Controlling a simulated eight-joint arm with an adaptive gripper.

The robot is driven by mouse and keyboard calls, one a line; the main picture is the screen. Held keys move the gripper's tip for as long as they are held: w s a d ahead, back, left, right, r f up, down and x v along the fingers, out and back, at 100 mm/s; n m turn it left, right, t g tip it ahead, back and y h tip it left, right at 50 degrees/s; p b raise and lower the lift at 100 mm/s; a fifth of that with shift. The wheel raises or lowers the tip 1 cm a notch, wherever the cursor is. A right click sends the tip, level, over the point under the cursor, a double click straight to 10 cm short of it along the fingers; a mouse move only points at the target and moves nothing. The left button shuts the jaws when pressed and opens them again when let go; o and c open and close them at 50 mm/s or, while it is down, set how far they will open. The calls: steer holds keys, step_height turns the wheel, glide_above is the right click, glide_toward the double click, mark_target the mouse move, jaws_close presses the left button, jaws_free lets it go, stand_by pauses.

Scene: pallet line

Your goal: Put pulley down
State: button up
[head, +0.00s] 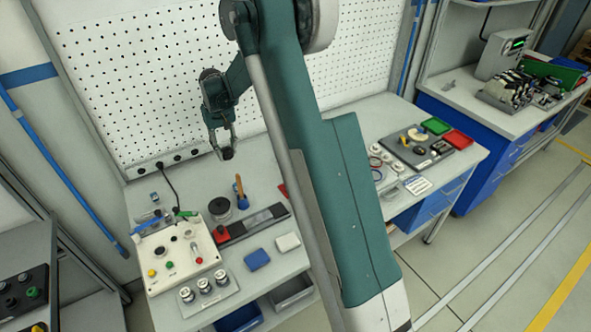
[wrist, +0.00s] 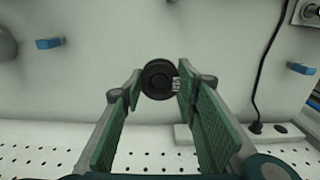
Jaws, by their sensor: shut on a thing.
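The pulley (wrist: 158,75), a small black disc with a round hub, sits between the fingertips of my gripper (wrist: 160,84) in the wrist view. The green-padded fingers close on it from both sides. In the head view my gripper (head: 227,147) points down in front of the white pegboard, above the back of the grey workbench (head: 158,199). The pulley shows there only as a small dark patch (head: 228,153) at the fingertips. It is held up, apart from the bench top.
A dark round part (head: 220,209), a blue-based upright tool (head: 241,193) and a white control box (head: 178,252) stand on the bench. A long dark tray (head: 255,223) lies in the middle. My arm hides the bench's middle.

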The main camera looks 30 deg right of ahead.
glide_above(231, 174)
steer(key=shift+s+f, duration=0.15)
steer(key=shift+f, duration=2.95)
steer(key=shift+f, duration=0.1)
steer(key=shift+f, duration=1.8)
steer(key=shift+f, duration=0.1)
steer(key=o, duration=0.9)
step_height(231, 174, up, 12)
steer(key=shift+r, duration=0.15)
